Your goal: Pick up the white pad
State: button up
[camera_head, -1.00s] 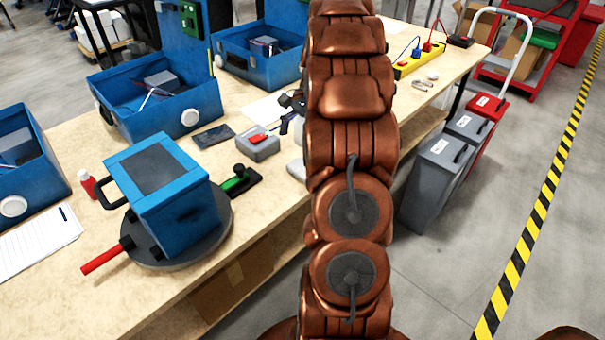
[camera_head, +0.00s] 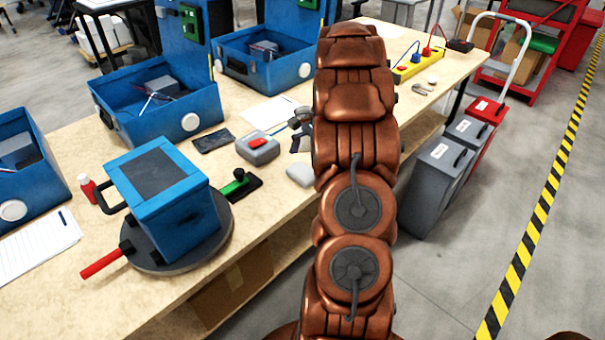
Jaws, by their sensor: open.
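A small whitish, rounded pad (camera_head: 300,174) lies on the wooden bench near its front edge, its right end close to my copper-coloured arm in the picture. My gripper (camera_head: 298,135) shows only in part, as dark fingers at the left side of my arm. It appears just above the pad in the picture, apart from it. It is open, and I see nothing held in it. My arm hides the rest of the gripper, and its height over the bench is hard to tell.
A grey box with a red switch (camera_head: 258,147) sits left of the gripper. A green-handled black part (camera_head: 238,185) and a blue analyser housing (camera_head: 165,195) stand further left. Blue bins (camera_head: 165,95) line the back. A yellow power strip (camera_head: 420,62) lies to the right.

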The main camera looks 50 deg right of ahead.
aim_at(303, 171)
jog(key=shift+x, duration=1.7)
jog(key=c, duration=0.6)
jog(key=shift+c, duration=0.2)
jog(key=shift+r, duration=1.65)
jog(key=shift+s+a+r, duration=0.15)
jog(key=shift+s, duration=0.05)
jog(key=s+a+r+b, duration=0.1)
jog(key=s+a+b, duration=0.1)
jog(key=s+a, duration=0.8)
jog(key=shift+s+a+r, duration=0.2)
jog(key=shift+s+a, duration=0.1)
jog(key=shift+s, duration=0.45)
